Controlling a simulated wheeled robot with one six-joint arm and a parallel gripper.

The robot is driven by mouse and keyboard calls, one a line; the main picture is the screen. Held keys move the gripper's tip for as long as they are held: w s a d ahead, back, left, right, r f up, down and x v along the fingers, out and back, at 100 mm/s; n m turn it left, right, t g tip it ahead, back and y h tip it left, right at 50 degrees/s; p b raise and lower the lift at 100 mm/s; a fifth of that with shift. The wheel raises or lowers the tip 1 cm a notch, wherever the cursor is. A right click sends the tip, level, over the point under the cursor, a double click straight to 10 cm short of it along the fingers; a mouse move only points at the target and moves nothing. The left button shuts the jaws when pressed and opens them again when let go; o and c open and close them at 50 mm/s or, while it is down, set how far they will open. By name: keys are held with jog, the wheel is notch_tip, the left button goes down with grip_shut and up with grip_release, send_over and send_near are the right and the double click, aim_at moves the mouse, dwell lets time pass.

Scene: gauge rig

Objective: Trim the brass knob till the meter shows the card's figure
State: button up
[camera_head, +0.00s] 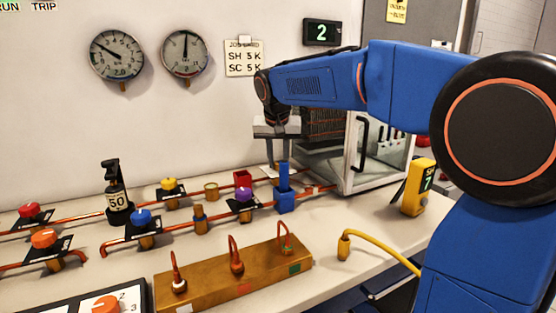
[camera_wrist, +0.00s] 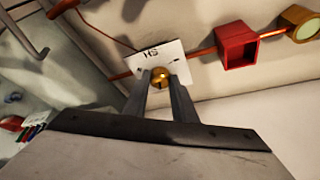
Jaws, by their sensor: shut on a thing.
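The brass knob (camera_wrist: 159,76) shows in the wrist view, in front of a white plate (camera_wrist: 160,58) lettered SH, seen upside down. My gripper (camera_wrist: 161,84) is shut on the knob, one finger on each side. In the head view my gripper (camera_head: 277,160) reaches down behind the blue holder, and the knob cannot be made out there. The yellow meter (camera_head: 418,188) stands at the right of the bench; its screen seems to read SH and 7. The job card (camera_head: 243,58) on the wall has an SH line and an SC line; its small figures are hard to read.
A blue holder (camera_head: 285,202) and a red square cup (camera_head: 243,178) stand close by my gripper; the red cup (camera_wrist: 237,46) is beside the pipe. A glass-doored case (camera_head: 372,150) stands right of the gripper. A brass block with hooks (camera_head: 238,270) lies in front.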

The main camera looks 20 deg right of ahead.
jog(key=n, duration=0.2)
jog(key=n+y, duration=0.1)
jog(key=n, duration=0.1)
jog(key=shift+d+y, duration=0.2)
jog(key=shift+y, duration=0.1)
jog(key=shift+d+n+y, duration=0.1)
jog(key=shift+n+y, duration=0.4)
jog(key=shift+n, duration=1.1)
jog(key=o, duration=1)
jog(key=shift+o, duration=0.2)
jog(key=v, duration=1.7)
jog(key=shift+s+d+r, duration=0.15)
jog(key=shift+d, duration=0.05)
